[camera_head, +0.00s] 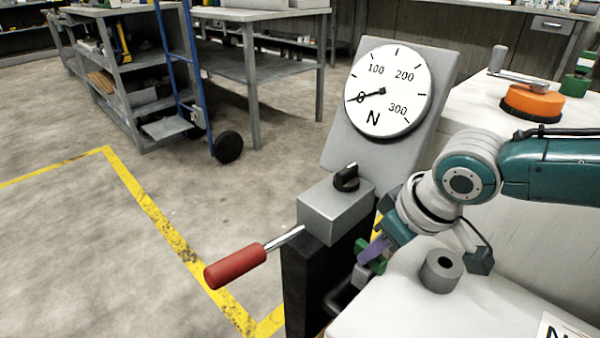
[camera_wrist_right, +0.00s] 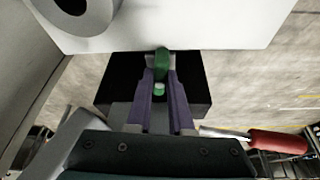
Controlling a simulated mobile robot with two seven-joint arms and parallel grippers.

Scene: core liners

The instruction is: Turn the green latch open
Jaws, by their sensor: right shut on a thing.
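The green latch (camera_wrist_right: 162,62) sits on the black post (camera_wrist_right: 197,85) below the gauge unit. In the head view the latch (camera_head: 377,263) is partly hidden by my right gripper (camera_head: 374,250). The purple fingers of my right gripper (camera_wrist_right: 161,82) are shut on the green latch, with its tip showing beyond them and a small pale green part between them. My left gripper is not in view.
A round gauge (camera_head: 388,92) with its needle near 0 stands above a grey box with a black knob (camera_head: 346,178) and a red-handled lever (camera_head: 235,266). A grey ring (camera_head: 441,270) stands on the white table (camera_head: 400,310) beside my gripper.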

